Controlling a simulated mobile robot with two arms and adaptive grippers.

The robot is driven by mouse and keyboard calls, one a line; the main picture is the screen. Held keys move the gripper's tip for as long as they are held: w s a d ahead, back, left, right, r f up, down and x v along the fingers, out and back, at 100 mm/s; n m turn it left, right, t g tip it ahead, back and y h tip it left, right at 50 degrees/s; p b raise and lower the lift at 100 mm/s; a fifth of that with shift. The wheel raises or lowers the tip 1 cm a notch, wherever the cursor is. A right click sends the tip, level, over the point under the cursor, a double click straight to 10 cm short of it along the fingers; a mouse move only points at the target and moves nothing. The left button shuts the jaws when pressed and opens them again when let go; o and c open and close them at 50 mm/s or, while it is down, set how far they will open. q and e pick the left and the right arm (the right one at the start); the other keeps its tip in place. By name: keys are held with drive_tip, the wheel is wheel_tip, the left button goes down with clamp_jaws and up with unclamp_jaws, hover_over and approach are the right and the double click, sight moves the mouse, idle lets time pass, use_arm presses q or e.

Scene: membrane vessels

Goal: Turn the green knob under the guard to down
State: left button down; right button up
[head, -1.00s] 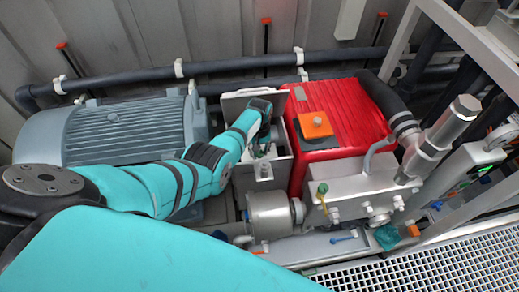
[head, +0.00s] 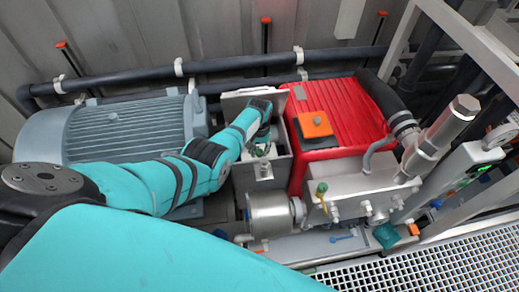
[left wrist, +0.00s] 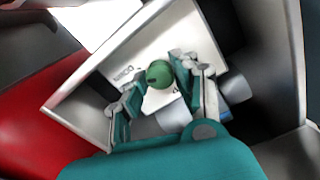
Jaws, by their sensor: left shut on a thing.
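The green knob (left wrist: 160,74) sits in front of a white plate (left wrist: 133,60) with dark lettering, one word of which looks like DOWN. The plate is inside an open grey metal guard box (left wrist: 75,108), which also shows in the head view (head: 277,171) between the motor and the red cover. My left gripper (head: 262,150) reaches down into the box. In the left wrist view its fingers (left wrist: 158,80) close around the knob from both sides. The knob's exact pointing direction is hard to read. My right gripper is in neither view.
The box walls stand close around my left gripper. A blue-grey motor (head: 125,132) is on the left, a red ribbed cover (head: 345,105) with an orange block (head: 316,124) on the right. A metal pump block (head: 360,190) and grating (head: 420,265) lie nearer.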

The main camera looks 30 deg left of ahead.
sight(259, 151)
use_arm(q)
drive_tip(key=c, duration=1.3)
unclamp_jaws()
drive_tip(key=shift+r, duration=0.55)
wheel_tip(259, 151, up, 11)
drive_tip(key=shift+f, duration=0.1)
